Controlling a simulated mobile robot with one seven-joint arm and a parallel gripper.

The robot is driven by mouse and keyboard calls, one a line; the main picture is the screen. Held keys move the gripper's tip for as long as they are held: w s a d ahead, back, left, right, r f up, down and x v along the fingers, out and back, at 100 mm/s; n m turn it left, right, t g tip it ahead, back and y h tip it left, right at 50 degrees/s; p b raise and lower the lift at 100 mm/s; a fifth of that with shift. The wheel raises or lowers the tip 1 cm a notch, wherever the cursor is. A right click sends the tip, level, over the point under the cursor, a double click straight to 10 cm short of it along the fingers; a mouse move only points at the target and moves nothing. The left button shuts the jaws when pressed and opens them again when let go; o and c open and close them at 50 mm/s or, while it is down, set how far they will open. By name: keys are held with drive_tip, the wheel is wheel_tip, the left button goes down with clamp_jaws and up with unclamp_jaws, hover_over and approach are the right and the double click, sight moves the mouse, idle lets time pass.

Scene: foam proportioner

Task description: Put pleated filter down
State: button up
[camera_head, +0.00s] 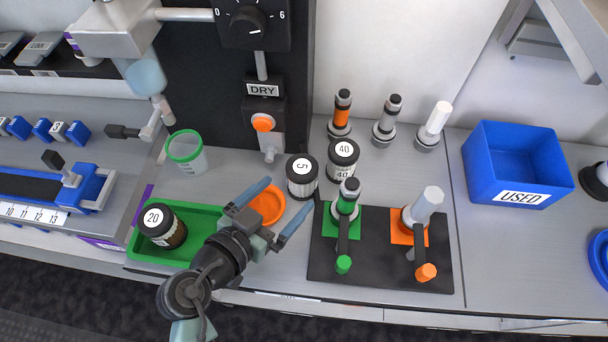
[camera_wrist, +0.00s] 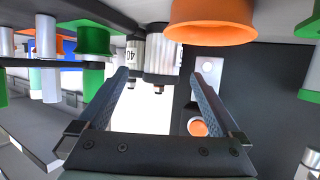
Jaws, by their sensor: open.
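My gripper (camera_head: 287,195) is open and empty, low over the bench beside a shallow orange dish (camera_head: 265,206). Its fingers point at a ribbed pale filter with a black cap marked 5 (camera_head: 302,182), standing upright just beyond the fingertips. A similar filter marked 40 (camera_head: 342,163) stands upright behind it to the right. In the wrist view, which looks upside down, the two filters (camera_wrist: 160,62) show between and beyond the fingers (camera_wrist: 160,78). A dark jar-like cartridge marked 20 (camera_head: 163,228) stands in a green tray (camera_head: 208,214). I cannot tell which is the pleated filter meant.
A black mat (camera_head: 375,282) with green and orange valve fittings lies right of my gripper. A green-rimmed cup (camera_head: 186,152) stands at the back left. A blue bin marked USED (camera_head: 517,165) stands far right. Taps stand behind the mat.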

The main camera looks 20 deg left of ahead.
sight(303, 176)
drive_tip(key=shift+a+f+p+x, duration=0.1)
drive_tip(key=shift+p+x, duration=0.2)
drive_tip(key=shift+x, duration=1.85)
drive_tip(key=shift+a+f+p+x, duration=0.15)
drive_tip(key=shift+p+x, duration=0.15)
drive_tip(key=shift+x, duration=1.8)
drive_tip(key=shift+r, duration=0.1)
drive_tip(key=c, duration=1.5)
drive_tip(key=shift+s, duration=0.1)
